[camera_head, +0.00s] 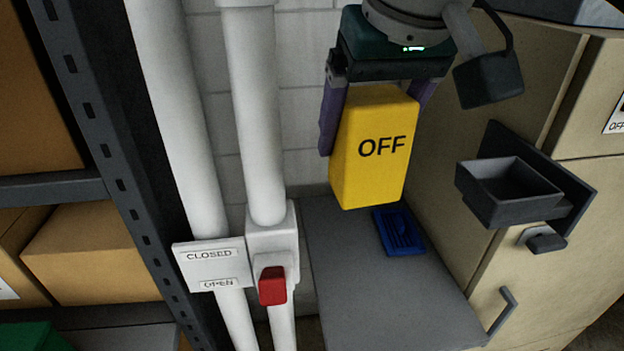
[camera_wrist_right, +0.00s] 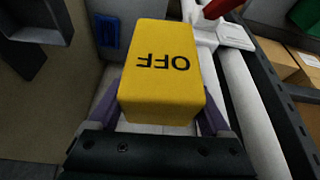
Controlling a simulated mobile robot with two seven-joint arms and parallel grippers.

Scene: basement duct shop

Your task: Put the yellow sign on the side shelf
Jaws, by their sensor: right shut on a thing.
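The yellow sign (camera_head: 372,150) is a block with "OFF" in black on its face. My right gripper (camera_head: 375,110) is shut on it, with purple fingers on both sides. It holds the sign upright in the head view, above the grey side shelf (camera_head: 350,270). In the right wrist view the yellow sign (camera_wrist_right: 160,75) fills the middle between the fingers. In the head view the sign hides part of the wall and of the shelf's back. My left gripper is in neither view.
A blue slotted piece (camera_head: 399,231) lies on the side shelf. A beige cabinet (camera_head: 545,230) with a dark open bin (camera_head: 510,190) stands right. White pipes, a red valve handle (camera_head: 272,285) and a "CLOSED/OPEN" plate (camera_head: 212,266) stand left, beside a rack (camera_head: 110,150) with boxes.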

